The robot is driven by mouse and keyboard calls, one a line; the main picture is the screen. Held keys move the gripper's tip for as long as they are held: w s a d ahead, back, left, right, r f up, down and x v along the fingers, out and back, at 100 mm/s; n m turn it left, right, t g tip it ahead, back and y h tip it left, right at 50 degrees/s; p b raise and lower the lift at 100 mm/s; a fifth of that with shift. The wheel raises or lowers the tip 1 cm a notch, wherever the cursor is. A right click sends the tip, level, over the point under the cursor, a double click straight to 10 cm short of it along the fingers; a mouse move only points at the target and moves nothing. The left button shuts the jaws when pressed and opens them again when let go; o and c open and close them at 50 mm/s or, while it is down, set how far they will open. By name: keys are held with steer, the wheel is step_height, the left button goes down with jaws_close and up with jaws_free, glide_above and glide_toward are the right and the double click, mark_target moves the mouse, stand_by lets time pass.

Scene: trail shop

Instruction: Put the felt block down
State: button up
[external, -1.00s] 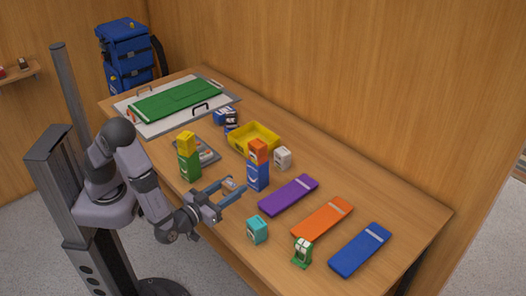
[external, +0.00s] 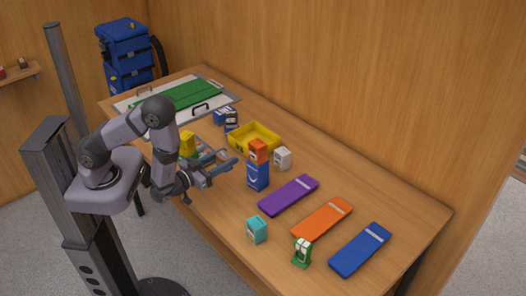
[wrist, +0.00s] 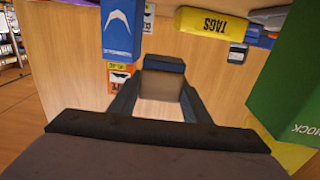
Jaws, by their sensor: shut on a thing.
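My gripper (external: 224,160) is held above the table beside the blue and orange boxes, its fingers pointing right. In the wrist view, my gripper's fingers (wrist: 158,95) close around a small block, seemingly the felt block (wrist: 161,84). It has a brownish face and a dark blue far edge. In the external view the fingers largely hide it, so its underside and any contact below cannot be made out.
An orange box (external: 258,146) sits on a blue box (external: 258,177) just right of my gripper. A yellow bin (external: 268,130) and white box (external: 283,154) stand beyond. A yellow box (external: 187,142) is partly hidden behind my arm. Bare table lies in front.

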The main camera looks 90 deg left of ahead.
steer(key=shift+s+a+f, duration=0.35)
steer(key=shift+s+a, duration=0.15)
steer(key=shift+s, duration=0.1)
steer(key=shift+f, duration=1.9)
steer(key=shift+f, duration=0.1)
steer(key=shift+f, duration=1.95)
steer(key=shift+f, duration=0.2)
steer(key=o, duration=1)
steer(key=shift+o, duration=0.2)
steer(key=shift+r, duration=0.2)
